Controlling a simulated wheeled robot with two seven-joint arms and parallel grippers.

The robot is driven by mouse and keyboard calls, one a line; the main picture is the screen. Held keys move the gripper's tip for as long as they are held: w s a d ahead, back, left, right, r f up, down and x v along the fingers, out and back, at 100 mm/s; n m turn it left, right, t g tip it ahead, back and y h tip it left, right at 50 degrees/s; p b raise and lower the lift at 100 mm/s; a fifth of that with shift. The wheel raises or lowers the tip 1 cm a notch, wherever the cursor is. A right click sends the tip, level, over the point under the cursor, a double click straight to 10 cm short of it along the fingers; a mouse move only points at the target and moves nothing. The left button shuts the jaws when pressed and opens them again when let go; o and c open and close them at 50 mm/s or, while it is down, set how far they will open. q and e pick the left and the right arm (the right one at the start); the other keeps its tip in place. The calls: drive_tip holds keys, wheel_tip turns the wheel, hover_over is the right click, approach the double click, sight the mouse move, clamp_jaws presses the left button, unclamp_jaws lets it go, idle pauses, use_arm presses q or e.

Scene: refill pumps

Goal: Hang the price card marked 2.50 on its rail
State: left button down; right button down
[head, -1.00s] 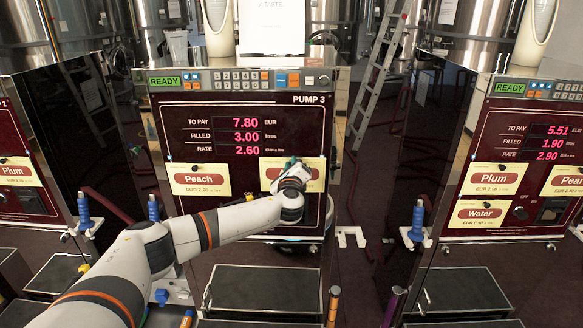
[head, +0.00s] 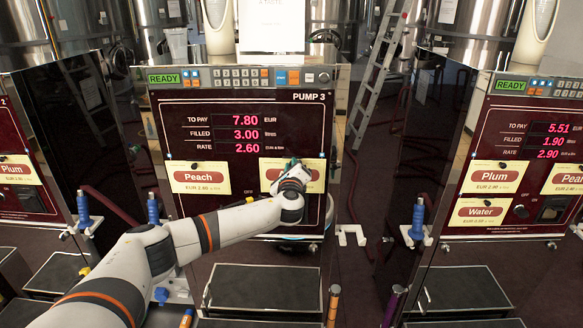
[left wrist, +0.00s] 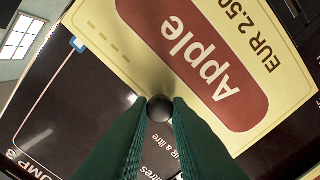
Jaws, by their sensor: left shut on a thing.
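The price card marked Apple, EUR 2.50 (left wrist: 215,55), is cream with a dark red oval and a black knob (left wrist: 159,108). My left gripper (left wrist: 159,112) has its green fingers shut on that knob. In the head view the card (head: 318,167) is at the front of Pump 3, right of the Peach card (head: 199,178), and my left gripper (head: 292,164) partly covers it. I cannot tell whether the card touches the panel or a rail; no rail is clearly visible behind it. My right gripper is out of view.
The Pump 3 panel (head: 300,120) shows 7.80, 3.00 and 2.60 above the cards. The pump at right carries Plum (head: 493,177) and Water (head: 480,212) cards. A dark platform (head: 265,288) stands low in front of Pump 3. A ladder (head: 377,75) leans behind.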

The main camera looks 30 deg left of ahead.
use_arm(q)
drive_tip(key=shift+f, duration=0.3)
drive_tip(key=c, duration=1.3)
unclamp_jaws()
